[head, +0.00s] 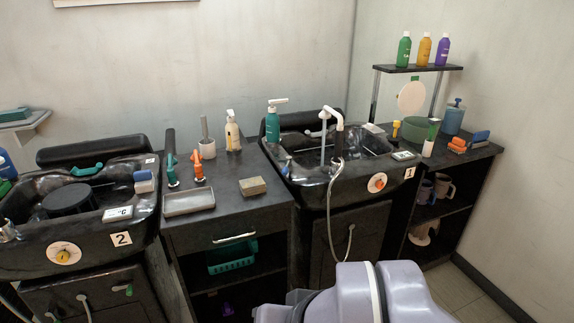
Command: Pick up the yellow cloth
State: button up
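I see no clearly yellow cloth in the head view. A tan, block-like item (253,186) lies flat on the dark counter between the two basins; I cannot tell if it is a folded cloth or a sponge. A small orange stack (458,144) lies on the right counter, also unclear in kind. My gripper is out of view; only a pale grey-purple part of my arm shows at the bottom centre.
Basin 2 (140,222) stands at left and basin 1 (320,194), with a white tap and hose, at centre right. A grey tray (188,201), bottles and orange and teal sprayers crowd the middle counter (225,212). A bottle shelf (418,69) is at back right.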

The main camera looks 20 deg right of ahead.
aim_at(252, 185)
jog(key=i+j+z, duration=0.15)
jog(key=i+z, duration=0.25)
jog(key=i, duration=0.15)
jog(key=i+j+z, duration=0.8)
jog(key=i, duration=0.2)
